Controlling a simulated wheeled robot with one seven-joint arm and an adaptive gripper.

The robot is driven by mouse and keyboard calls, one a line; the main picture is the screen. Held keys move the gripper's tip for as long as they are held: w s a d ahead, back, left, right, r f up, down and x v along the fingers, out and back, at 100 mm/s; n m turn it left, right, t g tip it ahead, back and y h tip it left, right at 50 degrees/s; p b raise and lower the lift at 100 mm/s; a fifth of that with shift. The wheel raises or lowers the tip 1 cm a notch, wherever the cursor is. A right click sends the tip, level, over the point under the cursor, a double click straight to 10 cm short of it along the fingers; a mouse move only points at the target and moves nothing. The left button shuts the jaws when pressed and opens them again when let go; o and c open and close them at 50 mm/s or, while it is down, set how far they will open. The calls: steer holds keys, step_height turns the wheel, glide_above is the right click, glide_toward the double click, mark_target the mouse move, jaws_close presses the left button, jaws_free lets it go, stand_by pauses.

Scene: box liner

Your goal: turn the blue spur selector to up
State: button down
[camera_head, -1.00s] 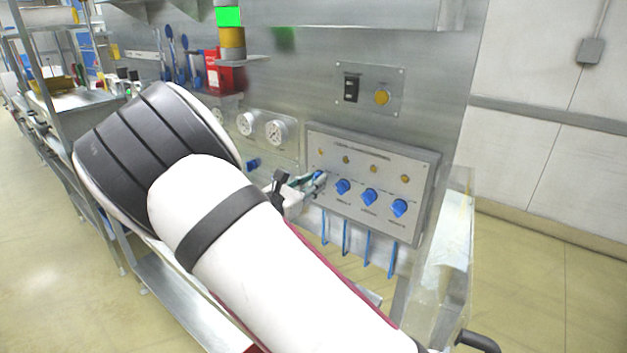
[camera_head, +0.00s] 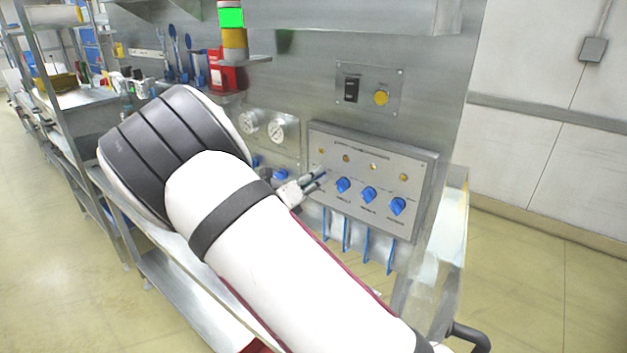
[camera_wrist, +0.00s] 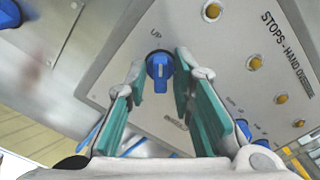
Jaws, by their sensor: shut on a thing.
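The blue spur selector (camera_wrist: 160,70) is a blue knob with a pale mark on its grip, on a grey panel. The printed word UP stands just above it in the wrist view. My gripper (camera_wrist: 163,75) has its teal-padded fingers on either side of the knob, shut on it. In the head view my gripper (camera_head: 318,180) reaches the left part of the control panel (camera_head: 420,190). The held knob is hidden there behind the fingers. Which way its mark points is hard to tell.
More blue knobs (camera_head: 369,195) sit close to the right of my gripper, with a row of amber lamps (camera_head: 346,158) above. Blue strips (camera_head: 346,238) hang below the panel. Round gauges (camera_head: 284,128) are on the wall to the left. A switch plate (camera_head: 366,90) is above.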

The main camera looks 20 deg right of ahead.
steer(key=shift+f+n, duration=0.1)
steer(key=shift+n, duration=0.4)
steer(key=c, duration=1.7)
jaws_free()
steer(key=v, duration=1.2)
